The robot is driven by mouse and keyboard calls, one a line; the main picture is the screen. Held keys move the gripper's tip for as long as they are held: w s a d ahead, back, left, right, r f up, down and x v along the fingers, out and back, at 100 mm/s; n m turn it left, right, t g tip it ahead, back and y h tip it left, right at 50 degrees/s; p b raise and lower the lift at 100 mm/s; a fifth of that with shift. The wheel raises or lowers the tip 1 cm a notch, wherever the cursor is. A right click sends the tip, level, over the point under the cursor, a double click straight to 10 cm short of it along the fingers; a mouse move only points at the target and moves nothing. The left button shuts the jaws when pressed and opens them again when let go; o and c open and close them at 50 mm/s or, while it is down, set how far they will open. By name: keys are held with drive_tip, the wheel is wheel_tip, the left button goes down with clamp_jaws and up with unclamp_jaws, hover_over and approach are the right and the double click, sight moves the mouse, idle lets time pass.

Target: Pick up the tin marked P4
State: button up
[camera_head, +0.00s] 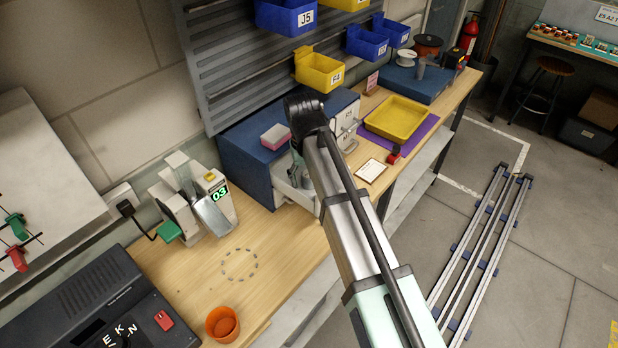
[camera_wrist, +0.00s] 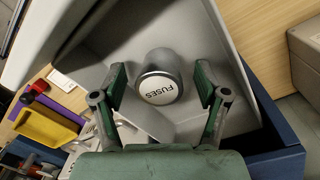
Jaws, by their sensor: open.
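A grey round tin (camera_wrist: 159,84) with a white lid reading FUSES sits inside an open pale drawer (camera_wrist: 205,35) in the wrist view. I see no P4 mark on it. My gripper (camera_wrist: 161,78) is open, with its green-padded fingers on either side of the tin. My arm hides much of the drawer's inside there.
The drawer walls and the blue cabinet edge (camera_wrist: 278,160) surround my gripper closely. A pink-and-white block (camera_head: 275,136) sits on the cabinet. A yellow tray (camera_head: 397,118) lies to the right on the bench. Yellow (camera_head: 318,72) and blue (camera_head: 287,17) bins hang above.

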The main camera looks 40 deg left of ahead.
drive_tip(key=c, duration=1.3)
drive_tip(key=shift+r, duration=0.1)
drive_tip(key=shift+r+b, duration=0.35)
drive_tip(key=shift+r, duration=9.6)
